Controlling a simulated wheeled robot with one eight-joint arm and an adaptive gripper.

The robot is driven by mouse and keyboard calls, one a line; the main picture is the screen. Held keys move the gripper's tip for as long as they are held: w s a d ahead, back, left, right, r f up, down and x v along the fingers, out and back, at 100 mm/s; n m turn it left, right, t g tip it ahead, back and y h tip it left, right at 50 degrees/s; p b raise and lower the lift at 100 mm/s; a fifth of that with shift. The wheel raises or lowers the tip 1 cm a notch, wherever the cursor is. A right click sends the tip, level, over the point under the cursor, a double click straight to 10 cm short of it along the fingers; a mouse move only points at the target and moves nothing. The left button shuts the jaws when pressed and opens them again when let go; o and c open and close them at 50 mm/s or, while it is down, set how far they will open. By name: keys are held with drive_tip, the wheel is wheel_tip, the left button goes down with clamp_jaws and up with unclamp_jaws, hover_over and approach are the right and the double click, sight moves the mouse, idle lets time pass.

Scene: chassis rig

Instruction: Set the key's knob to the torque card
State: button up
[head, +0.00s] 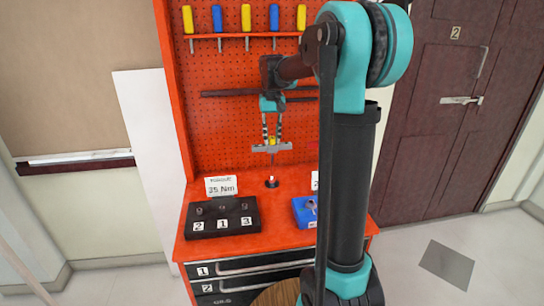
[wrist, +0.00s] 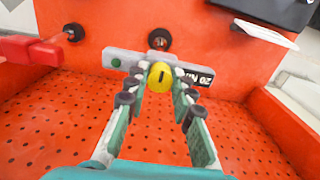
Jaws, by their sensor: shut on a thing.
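The key (head: 258,149) is a grey T-shaped tool with its crossbar level and its thin shaft pointing down. My gripper (head: 272,138) is above it, shut on its yellow knob (wrist: 159,78). In the wrist view the knob sits between the fingertips and bears a short black mark. The key's crossbar (wrist: 125,60) has a green dot at one end and a black label, partly hidden, reading "20 N". The torque card (head: 221,186) is white and reads 35 Nm. The shaft points down towards a small black round holder (head: 272,183); I cannot tell whether it is seated there.
A black block (head: 222,227) labelled 2, 1, 3 sits at the bench's left. A blue bin (head: 303,212) stands on the right, partly behind my arm. Screwdrivers (head: 246,20) hang on the orange pegboard. A red tool (wrist: 30,48) is at the left in the wrist view.

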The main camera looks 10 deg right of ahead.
drive_tip(key=m, duration=1.1)
drive_tip(key=o, duration=0.7)
drive_tip(key=n, duration=1.1)
drive_tip(key=shift+c, duration=0.4)
